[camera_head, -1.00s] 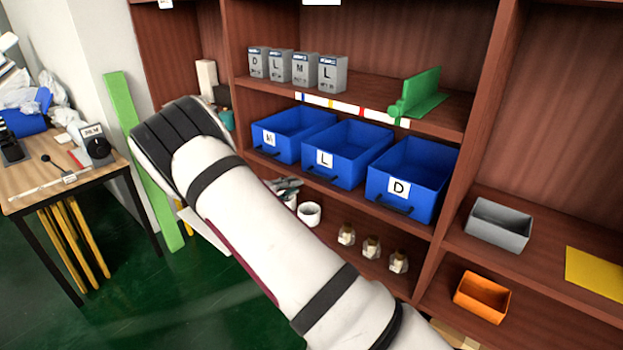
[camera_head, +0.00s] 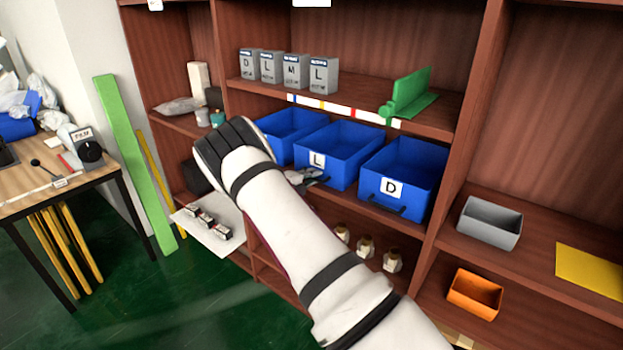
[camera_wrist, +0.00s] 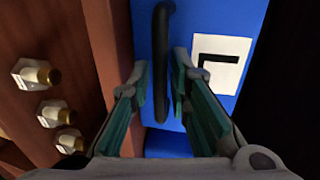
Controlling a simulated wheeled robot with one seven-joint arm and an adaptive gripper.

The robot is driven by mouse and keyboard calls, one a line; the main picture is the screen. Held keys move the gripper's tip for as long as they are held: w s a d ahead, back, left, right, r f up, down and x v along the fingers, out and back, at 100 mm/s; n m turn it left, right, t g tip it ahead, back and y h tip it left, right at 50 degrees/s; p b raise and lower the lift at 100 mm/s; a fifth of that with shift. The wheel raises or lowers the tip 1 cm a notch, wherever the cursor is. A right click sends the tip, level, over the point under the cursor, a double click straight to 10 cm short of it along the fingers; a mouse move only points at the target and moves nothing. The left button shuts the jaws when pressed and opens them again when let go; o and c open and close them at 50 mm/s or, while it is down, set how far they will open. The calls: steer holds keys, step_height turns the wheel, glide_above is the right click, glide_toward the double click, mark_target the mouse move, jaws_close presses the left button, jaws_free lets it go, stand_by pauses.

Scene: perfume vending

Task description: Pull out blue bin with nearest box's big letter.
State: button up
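Three blue bins stand in a row on the middle shelf: a left one (camera_head: 291,136) with its label now hidden by my arm, a middle one marked L (camera_head: 339,158), and a right one marked D (camera_head: 413,168). Grey boxes marked D, L, M and L stand above; the rightmost box, with a big L (camera_head: 323,75), looks nearest. My gripper (camera_head: 306,178) is at the middle bin's front. In the wrist view my gripper (camera_wrist: 162,78) is open, its fingers on either side of the black handle (camera_wrist: 161,60) of the L bin (camera_wrist: 212,28), with visible gaps.
Small bottles (camera_head: 365,247) stand on the shelf below, left of my fingers in the wrist view. A green holder (camera_head: 408,95) sits on the upper shelf. A grey bin (camera_head: 490,223) and orange bin (camera_head: 474,294) are at right. Floor before the shelf is open.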

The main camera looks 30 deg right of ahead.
jaws_close()
steer(key=f+v, duration=0.2)
steer(key=v, duration=0.7)
steer(key=a+f+v, duration=0.1)
steer(key=f+v, duration=0.1)
steer(key=v, duration=0.8)
steer(key=shift+p, duration=0.35)
steer(key=shift+s+a, duration=0.1)
steer(key=shift+s, duration=0.05)
jaws_free()
